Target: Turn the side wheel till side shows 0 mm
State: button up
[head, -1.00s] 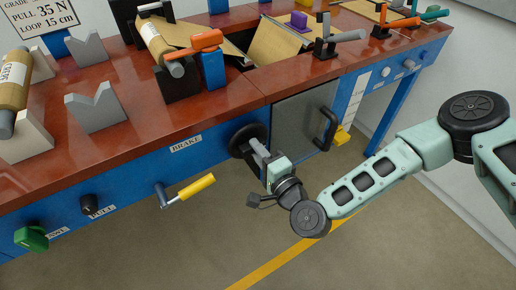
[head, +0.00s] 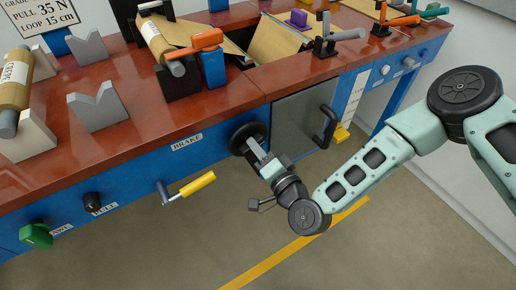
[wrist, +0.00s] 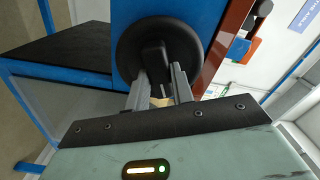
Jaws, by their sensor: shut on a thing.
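A black round wheel (head: 243,132) sits on the blue front of the bench, right of the BRAKE label. It is large in the wrist view (wrist: 140,50), with a dark bar-shaped grip across its middle. My gripper (head: 257,153) reaches it from the lower right in the head view. In the wrist view its two grey fingers (wrist: 162,82) are shut on the wheel's dark grip, one on each side. A pale scale strip (head: 352,96) with a yellow block (head: 342,132) at its lower end is on the bench front further right. No millimetre reading is legible.
A yellow-handled crank (head: 197,184) sticks out left of the wheel. A black knob (head: 91,199) and a green knob (head: 36,235) are further left. A grey door (head: 300,118) with a black handle (head: 324,127) is close on the right. The floor in front is clear.

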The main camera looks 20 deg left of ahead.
jog(key=o, duration=1)
jog(key=b+v, duration=0.1)
jog(key=v, duration=1.6)
jog(key=shift+s+d+b, duration=0.15)
jog(key=shift+s+b, duration=0.05)
jog(key=shift+b, duration=0.1)
